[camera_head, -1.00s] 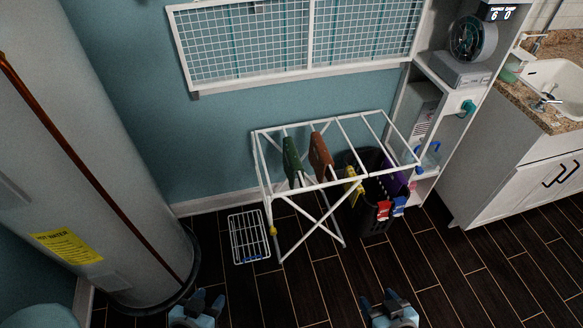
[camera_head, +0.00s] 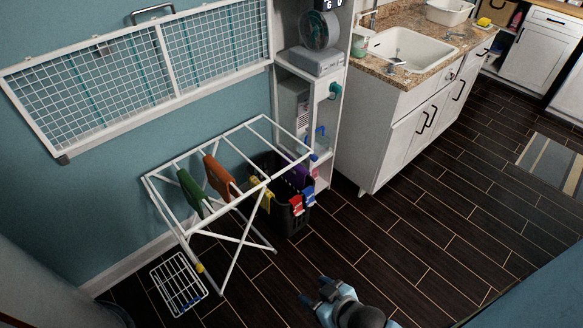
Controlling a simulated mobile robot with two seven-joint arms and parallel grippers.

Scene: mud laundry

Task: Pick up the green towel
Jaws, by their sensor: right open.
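The green towel (camera_head: 193,192) hangs folded over a bar at the left part of the white drying rack (camera_head: 255,209). It is left of an orange-brown towel (camera_head: 219,178) on the same rack. My right gripper (camera_head: 315,291) is at the bottom middle, open and empty, over the dark floor. It is well apart from the rack and the green towel. My left gripper is not in view.
A black basket (camera_head: 292,216) with colored cloths stands under and behind the rack's right side. A small wire rack (camera_head: 179,284) is on the floor at left. A white shelf (camera_head: 322,150) and sink cabinet (camera_head: 385,135) stand behind.

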